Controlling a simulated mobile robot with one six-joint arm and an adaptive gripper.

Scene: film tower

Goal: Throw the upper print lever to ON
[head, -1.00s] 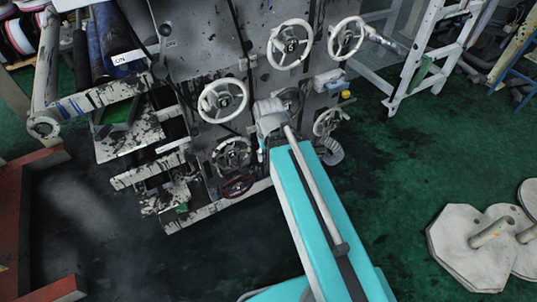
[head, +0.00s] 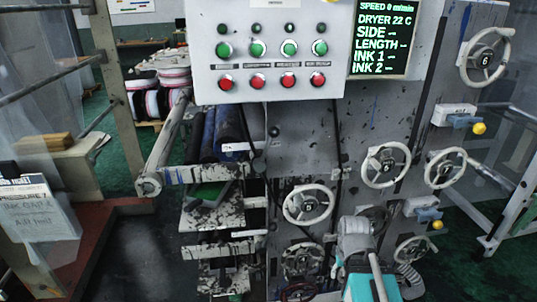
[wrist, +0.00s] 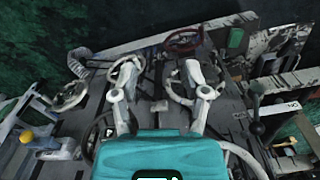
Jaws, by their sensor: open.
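A dark lever with a round black knob (wrist: 257,128) shows at the right of the wrist view, beside a white label (wrist: 293,106) reading ON, seen upside down. In the head view the lever's dark knob (head: 273,132) is small, on the grey press face right of the rollers; its label (head: 236,147) is too small to read there. I cannot tell the lever's setting. My gripper (wrist: 160,78) is open and empty, its two grey fingers spread in front of the press. It is well to one side of the lever and apart from it. In the head view my arm hides the gripper.
White handwheels, such as one (head: 307,205) below and right of the lever, stand out from the press. A button panel (head: 270,62) and a display (head: 384,38) are above. A roller frame (head: 163,150) juts out at left. A dark red handwheel (wrist: 184,41) shows beyond the fingers.

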